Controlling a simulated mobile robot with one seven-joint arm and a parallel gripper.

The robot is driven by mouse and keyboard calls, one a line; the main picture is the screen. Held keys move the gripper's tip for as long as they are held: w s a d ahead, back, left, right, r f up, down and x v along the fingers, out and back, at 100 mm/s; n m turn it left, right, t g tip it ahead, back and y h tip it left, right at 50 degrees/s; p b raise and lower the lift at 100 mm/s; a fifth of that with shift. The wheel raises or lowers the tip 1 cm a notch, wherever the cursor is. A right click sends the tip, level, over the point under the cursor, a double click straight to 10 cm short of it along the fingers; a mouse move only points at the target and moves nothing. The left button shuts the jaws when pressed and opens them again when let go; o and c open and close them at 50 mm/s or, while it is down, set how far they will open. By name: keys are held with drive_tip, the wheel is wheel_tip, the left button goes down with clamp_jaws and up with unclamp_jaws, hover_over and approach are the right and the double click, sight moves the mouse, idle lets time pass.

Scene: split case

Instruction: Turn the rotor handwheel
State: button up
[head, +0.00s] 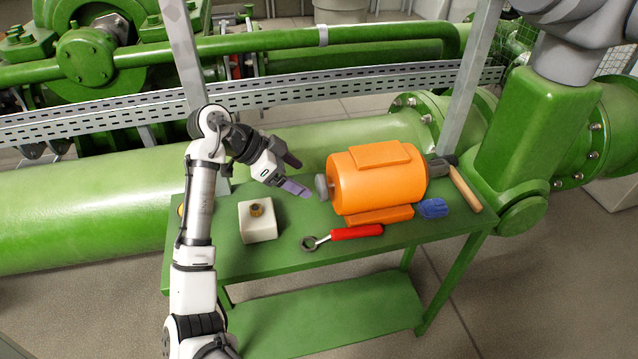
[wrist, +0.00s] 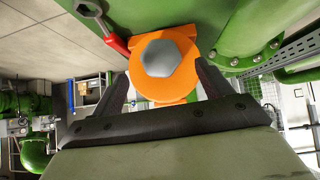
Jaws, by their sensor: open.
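The rotor handwheel is a grey six-sided knob (head: 321,187) on the left end of an orange motor casing (head: 385,185). The casing lies on its side on a green table (head: 290,262). In the wrist view the handwheel (wrist: 163,58) faces the camera, in front of the round orange end (wrist: 188,42). My gripper (head: 298,175) is just left of the handwheel, pointing at it. Its dark fingers are spread, with nothing between them at the tips. In the wrist view my gripper (wrist: 162,76) frames the handwheel between its fingers. I see no clear contact.
A ring spanner with a red handle (head: 355,232) lies in front of the casing. A pale block with a brass piece (head: 259,229) stands to the left. A blue object (head: 433,208) and a wooden handle (head: 466,190) lie to the right. A big green pipe (head: 90,215) runs behind.

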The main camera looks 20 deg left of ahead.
sight(317, 186)
drive_tip(key=p+x, duration=0.1)
drive_tip(key=x, duration=0.5)
drive_tip(key=shift+w+d+f, duration=0.1)
drive_tip(key=shift+d+f, duration=0.15)
drive_tip(key=shift+f, duration=0.05)
drive_tip(key=c, duration=1)
drive_tip(key=shift+r+p, duration=0.1)
drive_tip(key=shift+p, duration=0.25)
